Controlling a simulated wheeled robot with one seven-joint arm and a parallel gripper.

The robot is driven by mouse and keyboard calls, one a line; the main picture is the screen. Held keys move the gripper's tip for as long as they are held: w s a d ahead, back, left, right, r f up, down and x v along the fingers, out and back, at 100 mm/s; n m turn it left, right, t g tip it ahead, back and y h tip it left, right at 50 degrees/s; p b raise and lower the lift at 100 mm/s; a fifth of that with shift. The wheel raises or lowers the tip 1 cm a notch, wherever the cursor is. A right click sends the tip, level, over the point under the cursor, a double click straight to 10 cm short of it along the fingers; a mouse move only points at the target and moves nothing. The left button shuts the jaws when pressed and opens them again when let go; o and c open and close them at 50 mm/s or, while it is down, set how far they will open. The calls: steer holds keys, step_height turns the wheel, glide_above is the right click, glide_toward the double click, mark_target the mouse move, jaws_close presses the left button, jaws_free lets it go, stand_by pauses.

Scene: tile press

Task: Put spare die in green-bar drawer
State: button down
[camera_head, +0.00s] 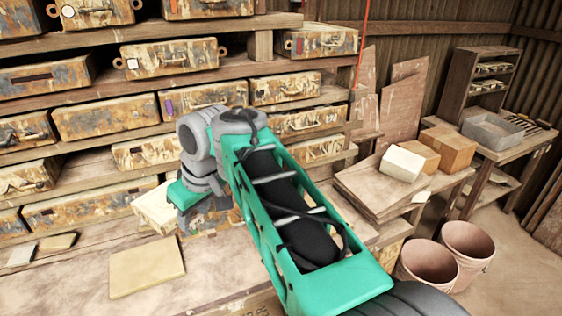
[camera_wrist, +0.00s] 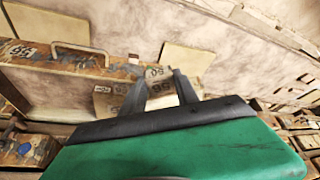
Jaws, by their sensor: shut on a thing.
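My gripper (camera_wrist: 158,92) is shut on a small pale block with dark numerals, seemingly the spare die (camera_wrist: 160,86), in the wrist view. The numerals are hard to read. In the head view my arm hides most of the gripper and the held block. Weathered drawers such as one with a purple bar (camera_head: 195,98) fill the shelves at the left. Some have coloured bars, but I cannot make out a green one; my arm covers part of the rack. In the wrist view a rusty, handled drawer front (camera_wrist: 75,62) with a number lies left of the fingers.
A flat tan board (camera_head: 147,267) lies on the bench at the front left. Boxes (camera_head: 448,148) stand on a table at the right. Two clay pots (camera_head: 466,245) stand on the floor below it. A grey tray (camera_head: 492,130) is further right.

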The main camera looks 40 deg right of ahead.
steer(key=w+d+m, duration=0.1)
steer(key=d, duration=0.3)
steer(key=w+d+r+m+h+p, duration=0.1)
steer(key=d, duration=0.4)
steer(key=w+d+r+m, duration=0.1)
steer(key=w+d, duration=0.1)
steer(key=d, duration=0.2)
steer(key=shift+d+m, duration=0.3)
steer(key=d+m+h+p, duration=0.1)
steer(key=d+m, duration=0.1)
steer(key=d, duration=0.8)
steer(key=f+b, duration=0.3)
steer(key=f, duration=0.1)
steer(key=f+b, duration=0.2)
steer(key=f, duration=0.1)
steer(key=shift+w+b, duration=0.25)
steer(key=shift+b, duration=0.05)
steer(key=shift+f+b, duration=0.35)
steer(key=shift+f, duration=0.2)
steer(key=c, duration=1.2)
jaws_free()
steer(key=o, duration=0.3)
steer(key=shift+o, duration=0.2)
steer(key=shift+s+f, duration=0.1)
steer(key=shift+f, duration=0.05)
